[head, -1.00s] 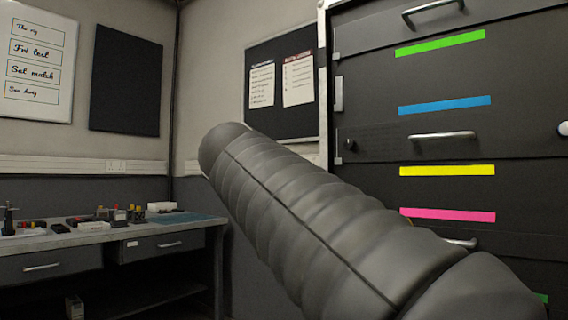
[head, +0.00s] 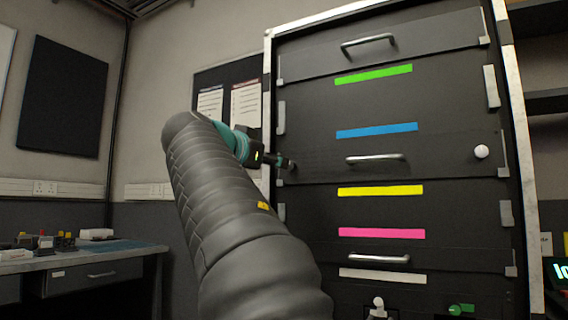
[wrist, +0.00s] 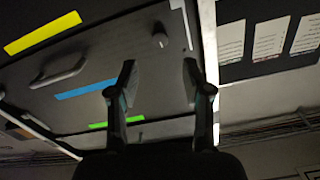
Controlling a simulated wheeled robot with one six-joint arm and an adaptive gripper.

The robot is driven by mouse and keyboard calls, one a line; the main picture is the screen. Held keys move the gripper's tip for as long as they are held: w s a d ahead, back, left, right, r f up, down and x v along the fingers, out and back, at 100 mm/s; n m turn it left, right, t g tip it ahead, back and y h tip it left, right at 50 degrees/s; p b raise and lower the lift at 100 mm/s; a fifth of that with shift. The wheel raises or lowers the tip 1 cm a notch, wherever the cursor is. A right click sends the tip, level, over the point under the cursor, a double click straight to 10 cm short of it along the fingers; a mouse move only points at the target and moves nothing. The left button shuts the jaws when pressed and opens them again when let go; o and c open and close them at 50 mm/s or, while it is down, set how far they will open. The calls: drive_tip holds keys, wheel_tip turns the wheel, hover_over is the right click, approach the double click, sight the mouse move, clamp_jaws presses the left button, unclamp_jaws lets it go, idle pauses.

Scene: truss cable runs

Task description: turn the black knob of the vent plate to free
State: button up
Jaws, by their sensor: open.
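The vent plate (head: 440,150) is the dark panel across the middle of the rack front, with a blue strip and a metal handle. Its black knob (wrist: 160,40) shows in the wrist view near the plate's edge, with a small light mark on its face. My gripper (wrist: 160,68) is open and empty. Its two fingers straddle the line to the knob, which appears beyond the fingertips and apart from them. In the head view my gripper (head: 279,160) is at the plate's left end, and the knob cannot be told apart from the dark fingertips there.
A white round knob (head: 481,151) is at the plate's right end. Handles (head: 369,42) stick out from the panels. A light metal frame post (head: 267,110) borders the rack on the left. A workbench (head: 110,263) stands at the lower left.

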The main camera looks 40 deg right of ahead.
sight(290, 164)
drive_tip(key=p+x, duration=0.1)
drive_tip(key=x, duration=0.6)
drive_tip(key=shift+d, duration=0.35)
clamp_jaws()
